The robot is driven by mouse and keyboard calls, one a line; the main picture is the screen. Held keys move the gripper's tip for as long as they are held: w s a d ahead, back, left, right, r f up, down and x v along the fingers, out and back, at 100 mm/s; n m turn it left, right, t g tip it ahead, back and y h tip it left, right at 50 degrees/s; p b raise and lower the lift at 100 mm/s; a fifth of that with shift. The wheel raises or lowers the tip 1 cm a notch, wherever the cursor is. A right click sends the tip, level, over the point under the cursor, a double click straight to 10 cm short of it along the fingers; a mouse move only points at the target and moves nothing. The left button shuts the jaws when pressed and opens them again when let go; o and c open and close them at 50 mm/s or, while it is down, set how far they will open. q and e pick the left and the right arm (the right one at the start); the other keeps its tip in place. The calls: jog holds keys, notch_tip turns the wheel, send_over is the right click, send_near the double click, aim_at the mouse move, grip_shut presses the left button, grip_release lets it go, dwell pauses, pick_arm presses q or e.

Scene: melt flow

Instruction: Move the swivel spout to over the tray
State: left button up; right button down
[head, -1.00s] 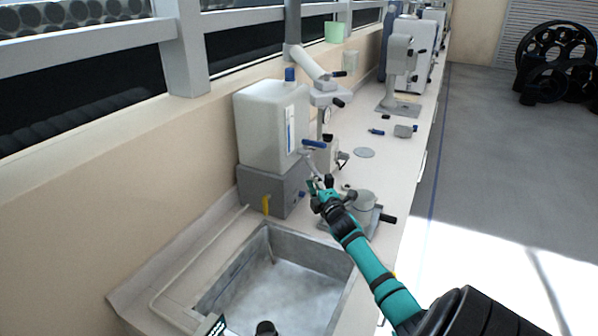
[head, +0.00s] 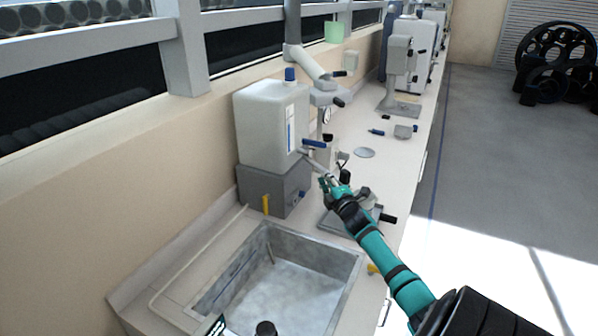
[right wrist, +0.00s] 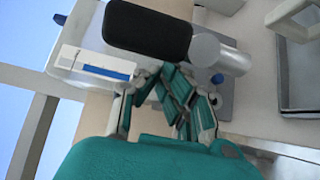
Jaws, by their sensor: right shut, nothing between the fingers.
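The swivel spout looks like a thin pale tube (head: 314,162) at the right side of the white tank, below a blue lever; its end near my gripper is hard to make out. My right gripper (head: 330,184) is shut and empty at or near the tube's outer end; I cannot tell whether they touch. In the right wrist view its fingers (right wrist: 170,92) are together, below a black rounded grip (right wrist: 148,32) with a grey cylinder (right wrist: 222,54) beside it. A flat grey tray with a black handle (head: 334,222) lies partly hidden under my right arm. My left gripper is not in view.
The white tank (head: 262,128) stands on a grey box (head: 257,187) with a yellow lever. A grey sink (head: 356,270) lies in front. A microscope-like device (head: 398,75) stands farther along the bench. Floor on the right is open.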

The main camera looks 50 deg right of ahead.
aim_at(347, 175)
jog(key=shift+s+d, duration=0.4)
jog(key=shift+d, duration=0.4)
jog(key=shift+s+d, duration=0.15)
jog(key=shift+d, duration=0.15)
jog(key=d, duration=0.1)
jog(key=s+d+b, duration=0.1)
jog(key=d, duration=0.1)
jog(key=s+d+b, duration=0.1)
jog(key=shift+d, duration=0.4)
dwell(1.0)
jog(key=shift+w, duration=0.1)
